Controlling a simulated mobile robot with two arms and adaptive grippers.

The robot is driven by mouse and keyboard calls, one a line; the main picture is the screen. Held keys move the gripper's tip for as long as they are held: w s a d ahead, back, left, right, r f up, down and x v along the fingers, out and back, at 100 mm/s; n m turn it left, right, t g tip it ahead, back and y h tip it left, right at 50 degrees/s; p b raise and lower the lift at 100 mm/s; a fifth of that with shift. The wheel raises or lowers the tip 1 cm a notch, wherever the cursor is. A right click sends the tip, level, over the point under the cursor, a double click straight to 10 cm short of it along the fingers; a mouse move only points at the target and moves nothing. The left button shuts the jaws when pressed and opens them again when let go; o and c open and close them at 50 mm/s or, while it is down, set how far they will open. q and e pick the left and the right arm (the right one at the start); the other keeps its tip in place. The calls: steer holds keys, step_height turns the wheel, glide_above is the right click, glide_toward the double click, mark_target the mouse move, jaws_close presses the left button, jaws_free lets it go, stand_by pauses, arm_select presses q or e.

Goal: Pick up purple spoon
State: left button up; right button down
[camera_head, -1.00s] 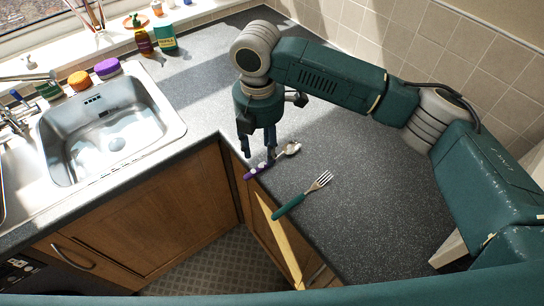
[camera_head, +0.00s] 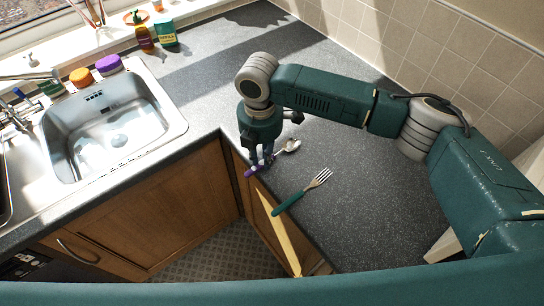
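The purple spoon has a purple handle (camera_head: 249,172) and a metal bowl (camera_head: 291,146). It lies on the grey worktop near the inner corner edge, with its handle end toward the edge. My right gripper (camera_head: 261,162) points down over the handle, its fingertips at handle height. The fingers are close together and cover part of the handle. I cannot tell whether they press on it. The spoon still appears to lie on the worktop. My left gripper is not in view.
A fork with a teal handle (camera_head: 288,204) lies to the right of the spoon, near the worktop edge. A metal sink (camera_head: 172,132) is at left. Bottles (camera_head: 166,36) stand at the back. Worktop (camera_head: 370,215) to the right of the fork is clear.

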mark_target(262, 161)
stand_by(0.3)
steer(key=shift+w+r, duration=0.1)
steer(key=shift+r, duration=0.5)
step_height(262, 161, up, 19)
steer(key=b, duration=0.3)
steer(key=shift+b, duration=0.4)
steer(key=shift+f, duration=0.1)
steer(key=shift+d, duration=0.1)
